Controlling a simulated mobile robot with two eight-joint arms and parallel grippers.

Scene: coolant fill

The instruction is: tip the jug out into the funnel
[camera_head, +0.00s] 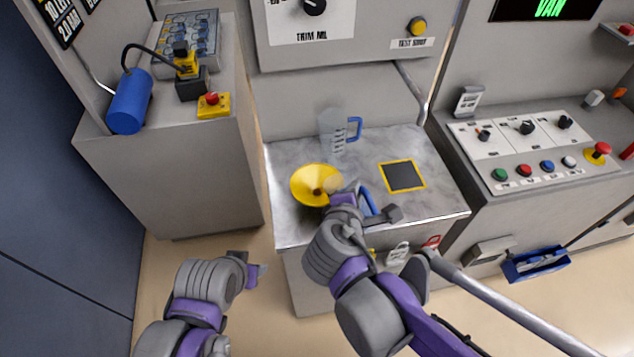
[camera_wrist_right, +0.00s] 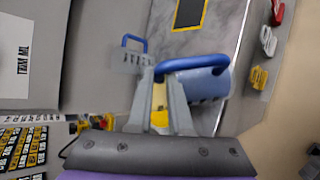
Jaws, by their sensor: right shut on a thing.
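A yellow funnel (camera_head: 308,180) stands on the left of the grey bench top. My right gripper (camera_head: 352,194) is just right of the funnel, shut on the blue handle of a jug (camera_head: 369,202). In the right wrist view the held jug (camera_wrist_right: 208,86) is bluish and see-through, and its handle runs past the fingers (camera_wrist_right: 160,88). My arm hides most of it in the head view, so I cannot tell its tilt or contents. A second clear jug (camera_head: 332,131) with a blue handle stands upright behind the funnel. My left gripper (camera_head: 254,268) is low at the left, away from the bench; its opening is unclear.
A yellow-edged dark pad (camera_head: 403,176) lies right of the funnel. A control panel (camera_head: 535,148) with knobs and buttons is at the right. A blue cylinder (camera_head: 130,101) and a red stop button (camera_head: 212,99) sit on the left cabinet. Tags hang on the bench front.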

